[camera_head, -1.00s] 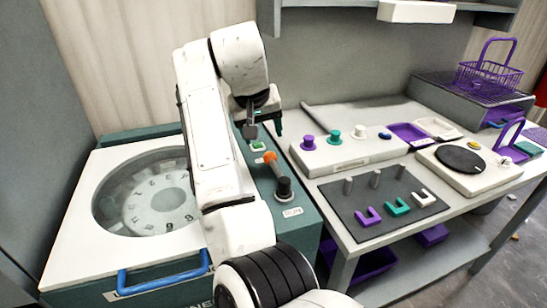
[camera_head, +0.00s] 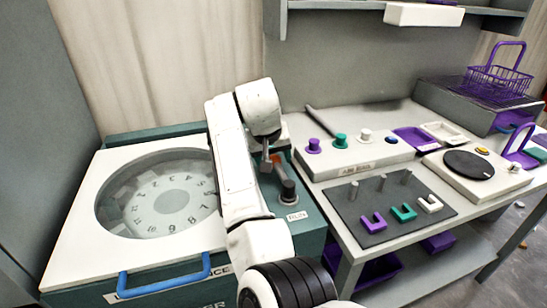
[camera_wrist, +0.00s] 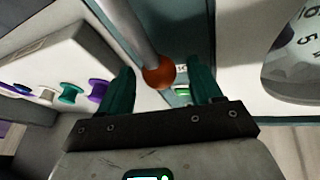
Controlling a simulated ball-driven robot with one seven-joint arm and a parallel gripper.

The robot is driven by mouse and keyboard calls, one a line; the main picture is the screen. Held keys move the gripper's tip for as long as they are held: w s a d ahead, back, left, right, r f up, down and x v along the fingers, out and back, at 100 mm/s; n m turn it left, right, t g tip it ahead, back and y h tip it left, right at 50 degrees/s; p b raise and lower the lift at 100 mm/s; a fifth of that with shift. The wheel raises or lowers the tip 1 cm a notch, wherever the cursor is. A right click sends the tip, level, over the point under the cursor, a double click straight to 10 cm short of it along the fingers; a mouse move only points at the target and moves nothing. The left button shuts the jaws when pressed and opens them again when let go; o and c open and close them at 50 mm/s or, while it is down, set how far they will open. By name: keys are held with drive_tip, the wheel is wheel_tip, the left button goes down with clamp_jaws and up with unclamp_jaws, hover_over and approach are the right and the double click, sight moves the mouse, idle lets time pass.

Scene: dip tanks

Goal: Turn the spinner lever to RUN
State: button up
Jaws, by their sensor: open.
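The spinner lever has a black hub (camera_head: 288,191) and a grey rod, on the teal panel right of the spinner's round window. Its orange knob (camera_head: 276,158) is partly hidden behind my gripper (camera_head: 268,162) in the head view. A white RUN label (camera_head: 297,216) sits in front of the hub. In the wrist view, the knob (camera_wrist: 159,73) shows between the two teal fingertips of my gripper (camera_wrist: 161,70). The fingers are open, with a gap seen on each side of the knob. I cannot tell how deep the knob sits between them.
The spinner's white lid (camera_head: 75,225) with a blue handle (camera_head: 165,283) fills the left. A bench to the right holds a white box with coloured knobs (camera_head: 345,161), a dark peg board (camera_head: 355,228) and a purple basket (camera_head: 492,82). A shelf hangs above.

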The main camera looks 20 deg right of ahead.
drive_tip(key=shift+c, duration=0.2)
clamp_jaws()
idle(0.5)
